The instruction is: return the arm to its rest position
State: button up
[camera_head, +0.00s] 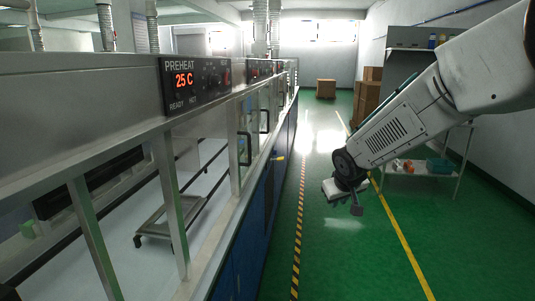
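My arm reaches in from the upper right in the head view, a white and grey link slanting down to the left. My gripper (355,208) is at its lower end, over the green floor and right of the striped line. It is small and dark here, and I cannot tell whether its fingers are apart or together. A flat white part shows beside the wrist; I cannot tell whether it belongs to the gripper. No object is clearly seen in the gripper.
A long machine with a preheat panel (196,83) reading 25 C and glass doors lines the left. At right stand a shelf table (413,172) with small items and stacked boxes (367,100). Another box (326,88) sits far down the clear green aisle (326,247).

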jog(key=s+d+r+m+g, duration=0.1)
jog(key=s+d+r, duration=0.1)
jog(key=s, duration=1.1)
jog(key=s+d+r+m+g, duration=0.1)
jog(key=s+d+r+g, duration=0.1)
jog(key=s, duration=1.2)
jog(key=s+d+r+m+g, duration=0.1)
jog(key=s+d+r+g, duration=0.1)
jog(key=s, duration=1.1)
jog(key=shift+s+r+y, duration=0.3)
jog(key=shift+s+r, duration=0.05)
jog(key=shift+r, duration=0.45)
